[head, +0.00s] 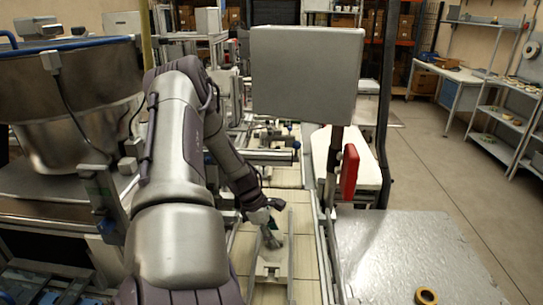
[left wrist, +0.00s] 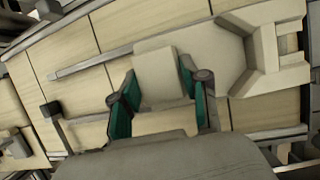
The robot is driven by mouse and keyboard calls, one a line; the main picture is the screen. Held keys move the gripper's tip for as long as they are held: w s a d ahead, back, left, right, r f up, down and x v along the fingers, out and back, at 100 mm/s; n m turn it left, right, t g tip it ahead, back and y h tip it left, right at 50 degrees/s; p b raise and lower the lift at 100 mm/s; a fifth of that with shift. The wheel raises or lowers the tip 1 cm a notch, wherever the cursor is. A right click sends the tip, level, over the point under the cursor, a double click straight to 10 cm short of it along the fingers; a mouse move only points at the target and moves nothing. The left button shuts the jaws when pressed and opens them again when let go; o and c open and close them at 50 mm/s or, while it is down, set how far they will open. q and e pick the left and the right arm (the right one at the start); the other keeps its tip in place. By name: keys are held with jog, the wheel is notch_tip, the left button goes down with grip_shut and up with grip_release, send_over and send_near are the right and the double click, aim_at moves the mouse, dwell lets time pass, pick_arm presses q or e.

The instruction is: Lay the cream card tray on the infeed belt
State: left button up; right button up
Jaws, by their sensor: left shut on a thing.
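My left gripper (head: 270,238) reaches down over the pale segmented infeed belt (head: 303,230) in the head view. In the left wrist view its green-padded fingers (left wrist: 160,98) are shut on either side of a cream raised block (left wrist: 162,72), which looks like part of the cream card tray. The tray (head: 268,270) shows in the head view below the gripper; a flat panel and a raised cream end piece (left wrist: 262,55) show in the left wrist view. It lies over the belt panels (left wrist: 75,45). I cannot tell whether it touches them. My right gripper is out of view.
A grey panel (head: 306,75) on a post stands right of the belt, with a red part (head: 349,172) below it. A large metal bowl (head: 70,90) stands at left. The floor at right is clear.

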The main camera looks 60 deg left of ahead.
pick_arm(q)
notch_tip(320, 180, down, 3)
jog(key=shift+s+a+f, duration=0.1)
jog(key=shift+s+f, duration=0.05)
jog(key=shift+f, duration=0.05)
jog(key=shift+a+f, duration=0.1)
jog(key=shift+f, duration=0.5)
jog(key=o, duration=1.2)
jog(key=shift+r+p, duration=0.3)
jog(key=shift+r, duration=0.45)
jog(key=v, duration=1.1)
jog(key=shift+f, duration=0.1)
